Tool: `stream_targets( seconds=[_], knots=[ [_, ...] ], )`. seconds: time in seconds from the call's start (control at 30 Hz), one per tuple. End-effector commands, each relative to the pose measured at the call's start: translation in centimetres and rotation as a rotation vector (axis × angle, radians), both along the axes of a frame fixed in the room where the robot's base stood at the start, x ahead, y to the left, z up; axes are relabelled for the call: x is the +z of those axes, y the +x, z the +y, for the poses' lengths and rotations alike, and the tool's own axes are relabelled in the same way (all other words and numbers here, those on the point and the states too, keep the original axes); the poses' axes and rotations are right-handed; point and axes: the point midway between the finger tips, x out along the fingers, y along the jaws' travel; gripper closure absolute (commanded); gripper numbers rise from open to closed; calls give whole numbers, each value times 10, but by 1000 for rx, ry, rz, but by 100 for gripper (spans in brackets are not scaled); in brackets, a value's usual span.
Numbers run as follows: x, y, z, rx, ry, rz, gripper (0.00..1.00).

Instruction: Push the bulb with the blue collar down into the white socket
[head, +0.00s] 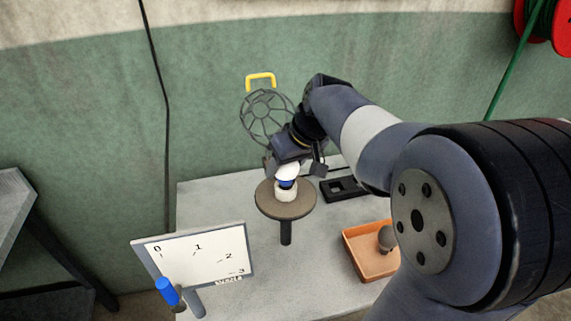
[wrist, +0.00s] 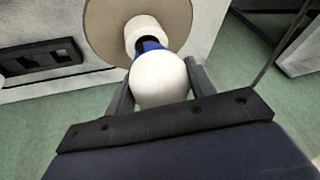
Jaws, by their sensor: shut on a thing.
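The white bulb with the blue collar (head: 287,172) is upright at the white socket (head: 286,193) in the head view. The socket stands on a round brown disc (head: 301,209) on a dark post. My gripper (head: 282,168) is above the disc and shut on the bulb's globe. In the wrist view the globe (wrist: 159,78) sits between my two fingers (wrist: 156,88). The blue collar shows between the globe and the socket (wrist: 146,34). Blue still shows above the socket's rim; how deep the base sits in the socket is hidden.
An orange tray (head: 356,259) holding a grey bulb is at the right of the grey table (head: 227,212). A white numbered board (head: 195,259) and a blue-handled thing (head: 168,291) stand at front left. A wire cage (head: 266,117) is behind my gripper.

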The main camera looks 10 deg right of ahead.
Motion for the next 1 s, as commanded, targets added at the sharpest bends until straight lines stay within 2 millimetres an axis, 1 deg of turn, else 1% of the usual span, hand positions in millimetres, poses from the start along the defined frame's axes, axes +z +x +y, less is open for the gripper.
stream_targets(
  seconds=[0.1, 0.13, 0.4, 0.63, 0.73, 0.87, 1.0],
  knots=[
    [-5, 0, 0, 0, 0, 0, 71],
    [-3, 0, 0, 0, 0, 0, 45],
    [-3, 0, 0, 0, 0, 0, 23],
    [-3, 0, 0, 0, 0, 0, 22],
    [2, -1, -2, -1, 0, -3, 22],
    [20, -6, -7, -3, -1, -5, 22],
    [46, -15, -15, -3, 0, -6, 22]
  ],
)
